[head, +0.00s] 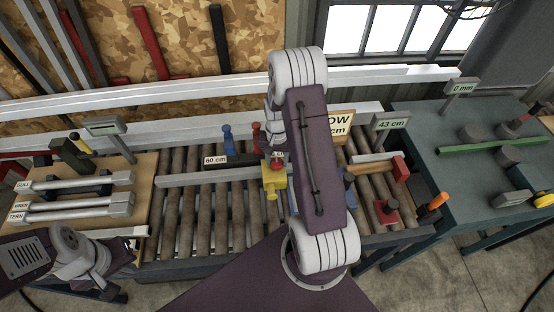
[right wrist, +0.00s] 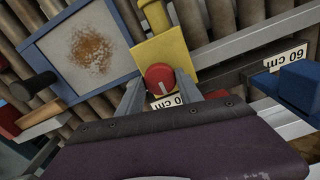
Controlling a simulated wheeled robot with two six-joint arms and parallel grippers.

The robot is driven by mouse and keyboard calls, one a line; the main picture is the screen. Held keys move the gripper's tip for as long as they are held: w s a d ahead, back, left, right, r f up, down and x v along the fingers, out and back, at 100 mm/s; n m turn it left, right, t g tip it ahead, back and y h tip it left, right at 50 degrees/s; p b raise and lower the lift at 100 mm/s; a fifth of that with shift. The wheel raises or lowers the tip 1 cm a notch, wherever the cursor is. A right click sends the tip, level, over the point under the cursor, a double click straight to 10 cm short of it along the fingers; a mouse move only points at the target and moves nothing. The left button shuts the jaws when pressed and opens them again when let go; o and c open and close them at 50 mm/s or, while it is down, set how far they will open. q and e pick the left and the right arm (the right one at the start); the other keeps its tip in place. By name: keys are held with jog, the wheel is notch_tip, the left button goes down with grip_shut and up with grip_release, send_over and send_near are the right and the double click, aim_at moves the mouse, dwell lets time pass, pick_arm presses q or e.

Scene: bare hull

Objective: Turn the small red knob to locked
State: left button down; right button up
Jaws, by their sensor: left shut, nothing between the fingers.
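The small red knob (right wrist: 160,77) is round, with a white pointer line, and sits on a yellow block (right wrist: 165,45) in the right wrist view. The line points toward the bottom of that view. My right gripper (right wrist: 161,86) has one finger on each side of the knob, very near its rim; I cannot tell whether they touch it. In the head view my right arm covers that gripper, and the yellow block (head: 270,183) shows just left of the arm. My left gripper (head: 122,255) is shut and empty at the lower left, away from the knob. No lock marking is readable.
A blue-framed panel (right wrist: 85,52) and a blue block (right wrist: 298,86) flank the yellow block. Grey rails run across the roller conveyor (head: 200,225). A wooden bench (head: 135,180) stands left, a grey-green table (head: 470,180) right. Blue and red pegs stand behind the block.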

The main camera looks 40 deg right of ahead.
jog(key=shift+m, duration=0.3)
jog(key=m, duration=0.3)
jog(key=shift+m, duration=0.4)
jog(key=m, duration=0.4)
jog(key=shift+w+p, duration=0.1)
jog(key=shift+p, duration=0.2)
jog(key=m, duration=0.5)
jog(key=shift+m, duration=2.2)
jog(key=o, duration=1.4)
jog(key=shift+r, duration=0.1)
